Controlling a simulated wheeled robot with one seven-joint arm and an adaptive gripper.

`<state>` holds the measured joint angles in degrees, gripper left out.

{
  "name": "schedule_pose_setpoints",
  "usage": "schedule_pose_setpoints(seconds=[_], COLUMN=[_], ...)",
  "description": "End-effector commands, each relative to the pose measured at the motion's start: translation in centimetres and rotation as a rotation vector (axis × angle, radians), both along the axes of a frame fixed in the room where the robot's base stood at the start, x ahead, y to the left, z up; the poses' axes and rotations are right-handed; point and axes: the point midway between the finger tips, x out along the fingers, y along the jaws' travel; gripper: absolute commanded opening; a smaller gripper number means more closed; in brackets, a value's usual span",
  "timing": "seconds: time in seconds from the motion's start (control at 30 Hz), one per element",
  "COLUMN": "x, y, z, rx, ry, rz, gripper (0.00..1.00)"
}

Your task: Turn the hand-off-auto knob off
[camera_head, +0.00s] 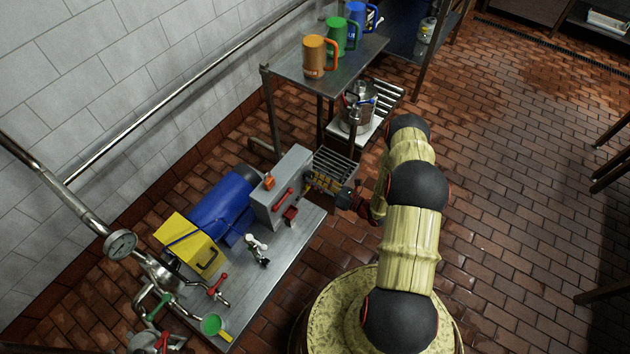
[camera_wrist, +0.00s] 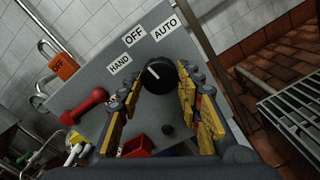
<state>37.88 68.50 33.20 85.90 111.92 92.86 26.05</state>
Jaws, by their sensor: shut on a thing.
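The hand-off-auto knob (camera_wrist: 160,76) is a round black knob with a white pointer mark, on the face of a grey control box (camera_head: 291,172). Labels HAND (camera_wrist: 119,64), OFF (camera_wrist: 133,36) and AUTO (camera_wrist: 166,28) are fixed around it. The pointer mark leans to the upper left, roughly between HAND and OFF; I cannot tell the exact setting. My gripper (camera_wrist: 162,88) has its yellow fingers on both sides of the knob, shut on it. In the head view my gripper (camera_head: 318,182) is at the right side of the box, and the knob is hidden there.
An orange OFF padlock (camera_wrist: 63,68), a red handle (camera_wrist: 84,106) and a red box (camera_wrist: 136,146) are left of the knob. A blue motor (camera_head: 222,207) stands left of the control box. A wire rack (camera_head: 335,165) is close behind my gripper.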

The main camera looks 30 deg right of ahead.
Motion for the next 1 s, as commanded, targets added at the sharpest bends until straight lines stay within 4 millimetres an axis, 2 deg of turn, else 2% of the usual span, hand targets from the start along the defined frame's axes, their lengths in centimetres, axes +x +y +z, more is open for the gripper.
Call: schedule_pose_setpoints(seconds=[0.3,0.73,0.77,1.0], x=[0.01,0.02,0.03,0.02], y=[-0.01,-0.04,-0.05,-0.03], z=[-0.01,-0.01,-0.01,0.0], rx=[0.076,0.083,0.083,0.083], ry=[0.044,0.048,0.048,0.048], rz=[-0.001,-0.001,-0.001,-0.001], gripper=[0.1,0.1,0.36,0.49])
